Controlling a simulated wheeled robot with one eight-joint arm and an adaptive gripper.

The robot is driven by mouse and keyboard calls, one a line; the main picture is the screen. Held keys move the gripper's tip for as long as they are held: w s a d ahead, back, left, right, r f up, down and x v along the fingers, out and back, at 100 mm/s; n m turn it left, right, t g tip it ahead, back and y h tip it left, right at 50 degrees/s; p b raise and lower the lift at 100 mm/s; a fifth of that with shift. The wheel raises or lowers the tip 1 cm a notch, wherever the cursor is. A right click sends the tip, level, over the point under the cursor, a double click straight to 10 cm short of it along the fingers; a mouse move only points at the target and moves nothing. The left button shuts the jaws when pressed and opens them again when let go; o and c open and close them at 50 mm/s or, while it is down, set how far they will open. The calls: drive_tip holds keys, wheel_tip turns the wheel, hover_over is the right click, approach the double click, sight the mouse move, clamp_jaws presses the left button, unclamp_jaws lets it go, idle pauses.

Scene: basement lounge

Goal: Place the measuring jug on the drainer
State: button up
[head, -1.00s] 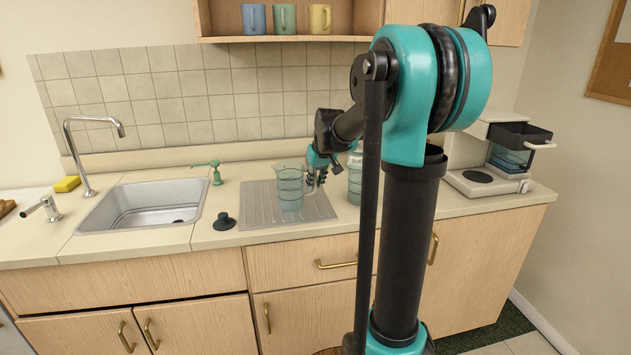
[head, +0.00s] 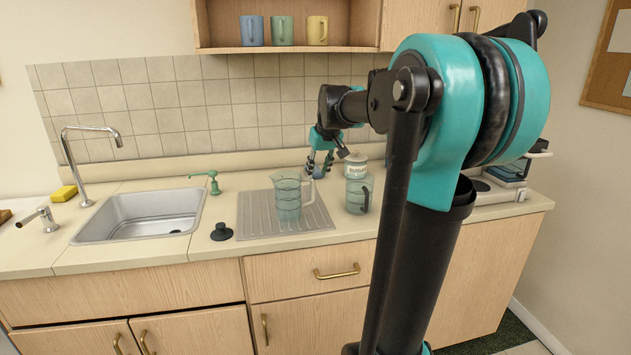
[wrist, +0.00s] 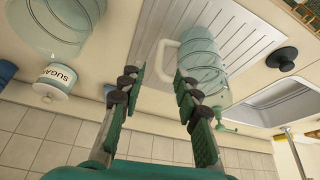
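The measuring jug (head: 287,203), clear bluish with ring lines and a handle, stands upright on the grey ridged drainer (head: 256,222). In the wrist view the jug (wrist: 207,42) has its pale handle (wrist: 164,62) just beyond my fingertips. The drainer (wrist: 140,32) shows around it there. My gripper (head: 320,172) hangs behind and slightly right of the jug, above the counter. In the wrist view my gripper (wrist: 157,88) has its two fingers spread, with nothing between them.
A second clear container with a dark handle (head: 357,197) stands right of the drainer, with a white sugar jar (head: 355,162) behind it. A black sink plug (head: 222,231) and the sink (head: 145,213) lie left.

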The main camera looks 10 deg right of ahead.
drive_tip(key=s+a+f+m+h, duration=0.1)
drive_tip(key=s+f+m, duration=0.1)
drive_tip(key=s+f, duration=2.3)
drive_tip(key=s, duration=0.3)
drive_tip(key=shift+f+g, duration=0.3)
drive_tip(key=shift+w+r, duration=0.1)
